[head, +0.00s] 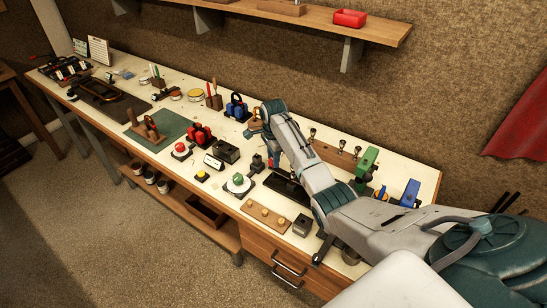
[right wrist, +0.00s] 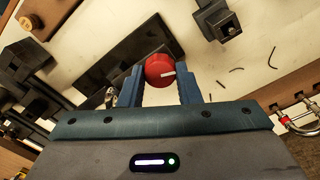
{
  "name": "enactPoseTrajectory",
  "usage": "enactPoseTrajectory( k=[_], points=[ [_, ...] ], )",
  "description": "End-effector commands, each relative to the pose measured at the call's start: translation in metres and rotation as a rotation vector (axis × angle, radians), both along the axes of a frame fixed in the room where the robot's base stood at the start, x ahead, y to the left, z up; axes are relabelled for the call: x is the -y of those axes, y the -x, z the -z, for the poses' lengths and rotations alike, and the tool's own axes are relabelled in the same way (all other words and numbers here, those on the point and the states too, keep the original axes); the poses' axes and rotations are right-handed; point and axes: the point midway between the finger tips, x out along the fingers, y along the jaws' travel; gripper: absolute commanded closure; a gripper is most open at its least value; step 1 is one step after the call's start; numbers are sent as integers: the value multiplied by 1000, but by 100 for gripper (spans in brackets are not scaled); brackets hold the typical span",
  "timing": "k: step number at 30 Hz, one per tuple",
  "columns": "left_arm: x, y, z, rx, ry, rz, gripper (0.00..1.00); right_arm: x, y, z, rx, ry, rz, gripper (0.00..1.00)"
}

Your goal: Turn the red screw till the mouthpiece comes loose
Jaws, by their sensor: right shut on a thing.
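The red screw (right wrist: 160,70) is a round red knob with a white mark pointing right in the right wrist view. My right gripper (right wrist: 161,80) has its two blue fingers on either side of the knob and is shut on it. A small shiny metal piece (right wrist: 112,95) shows beside the left finger; I cannot tell whether it is the mouthpiece. In the head view my right arm reaches over the bench and hides most of the work spot. My left gripper is not in view.
In the head view, a wooden board with knobs (head: 265,216), a green knob on a white disc (head: 239,183) and a green mat (head: 172,128) crowd the bench.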

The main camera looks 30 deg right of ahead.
Motion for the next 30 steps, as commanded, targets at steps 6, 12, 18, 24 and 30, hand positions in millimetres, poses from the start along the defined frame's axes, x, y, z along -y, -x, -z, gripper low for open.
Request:
enactPoseTrajectory(
  k=[6, 12, 18, 24, 30],
  points=[
    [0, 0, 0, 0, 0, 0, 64, 1, -1, -2, 5, 2, 4, 92],
    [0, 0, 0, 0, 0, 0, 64, 1, -1, -2, 5, 2, 3, 64],
    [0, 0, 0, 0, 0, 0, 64, 0, -1, -1, 3, 1, 3, 48],
    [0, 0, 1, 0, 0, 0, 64, 0, -1, -2, 2, 0, 3, 48],
    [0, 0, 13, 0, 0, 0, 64, 1, -2, -26, 7, 2, 3, 48]
  ],
)
